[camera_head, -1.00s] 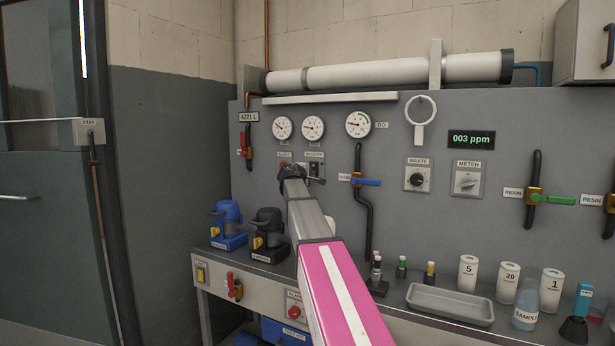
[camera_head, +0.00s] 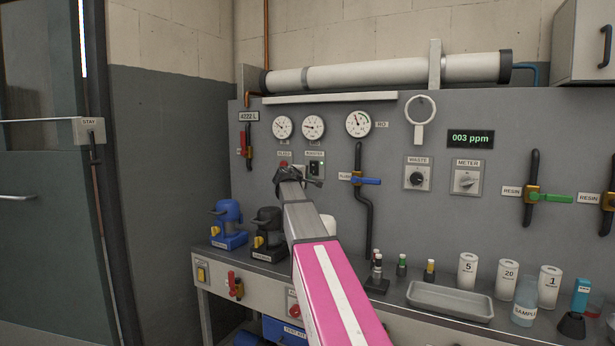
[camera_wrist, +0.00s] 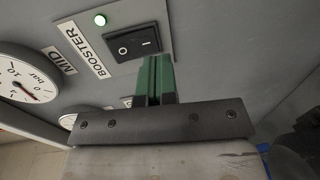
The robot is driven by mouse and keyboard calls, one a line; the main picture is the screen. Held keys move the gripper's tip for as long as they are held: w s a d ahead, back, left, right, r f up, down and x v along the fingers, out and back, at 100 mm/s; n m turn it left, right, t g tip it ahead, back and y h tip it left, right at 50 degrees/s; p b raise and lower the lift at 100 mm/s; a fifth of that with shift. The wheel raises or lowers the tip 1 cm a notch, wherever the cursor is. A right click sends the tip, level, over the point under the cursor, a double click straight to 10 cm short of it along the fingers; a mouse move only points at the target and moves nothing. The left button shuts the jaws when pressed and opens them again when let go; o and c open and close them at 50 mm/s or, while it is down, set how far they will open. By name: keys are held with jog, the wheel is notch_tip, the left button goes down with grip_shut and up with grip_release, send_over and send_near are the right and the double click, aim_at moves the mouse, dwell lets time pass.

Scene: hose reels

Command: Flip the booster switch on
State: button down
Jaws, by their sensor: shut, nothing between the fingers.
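The booster switch is a black rocker marked with a circle and a bar, on a grey panel plate. It shows in the wrist view (camera_wrist: 131,43) beside the BOOSTER label (camera_wrist: 85,48). In the head view the switch (camera_head: 315,169) sits below the gauges, partly behind my gripper (camera_head: 316,183). My gripper's green fingers (camera_wrist: 154,62) are together and empty, their tips close to the rocker's edge. I cannot tell whether they touch it.
Gauges (camera_head: 312,127) are above the switch. A blue-handled valve (camera_head: 365,181) and black pipe stand to its right. Blue (camera_head: 228,222) and black (camera_head: 267,230) pumps stand on the bench below left. A grey tray (camera_head: 450,301) lies on the bench at right.

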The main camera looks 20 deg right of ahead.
jog(key=f+v, duration=0.2)
jog(key=v, duration=0.7)
jog(key=shift+s+a, duration=0.3)
jog(key=shift+a+f, duration=0.1)
